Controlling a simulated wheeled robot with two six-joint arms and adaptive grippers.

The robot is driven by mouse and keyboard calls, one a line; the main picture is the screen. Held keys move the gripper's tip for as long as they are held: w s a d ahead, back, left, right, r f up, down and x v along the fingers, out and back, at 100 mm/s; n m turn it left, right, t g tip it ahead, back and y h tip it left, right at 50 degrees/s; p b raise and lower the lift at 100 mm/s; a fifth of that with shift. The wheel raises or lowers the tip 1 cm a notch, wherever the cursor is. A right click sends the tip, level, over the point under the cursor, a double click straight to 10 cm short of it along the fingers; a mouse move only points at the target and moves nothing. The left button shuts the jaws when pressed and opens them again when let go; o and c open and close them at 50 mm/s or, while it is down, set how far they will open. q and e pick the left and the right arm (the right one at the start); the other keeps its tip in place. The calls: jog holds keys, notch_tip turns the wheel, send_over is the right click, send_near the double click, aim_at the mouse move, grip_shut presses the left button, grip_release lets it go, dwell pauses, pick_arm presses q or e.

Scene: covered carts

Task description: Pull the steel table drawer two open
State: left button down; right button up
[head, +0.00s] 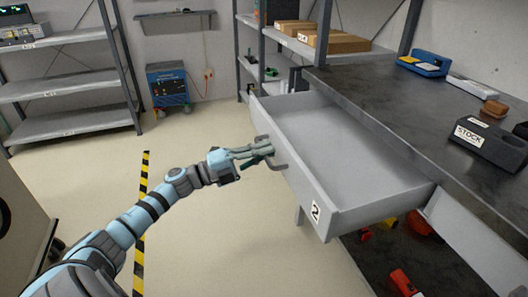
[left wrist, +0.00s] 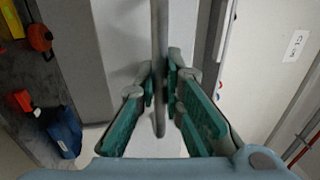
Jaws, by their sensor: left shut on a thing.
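The steel table (head: 419,104) stands at the right with a dark top. Its drawer two (head: 292,166), a grey box with a label "2" on its front, is pulled well out and looks empty. My left gripper (head: 266,150) is shut on the drawer's bar handle (head: 279,164). In the left wrist view, the handle (left wrist: 159,60) runs between the green finger pads of the gripper (left wrist: 161,93). My right gripper is not in view.
A black "STOCK" box (head: 488,143) and a blue case (head: 424,63) are on the tabletop. Red items (head: 402,283) lie on the shelf below. Grey shelving (head: 62,83) and a blue machine (head: 168,86) stand behind. The floor left of the drawer is clear.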

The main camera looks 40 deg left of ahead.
pick_arm(q)
jog(key=c, duration=1.7)
grip_release()
jog(key=v, duration=1.2)
jog(key=shift+a+f, duration=0.1)
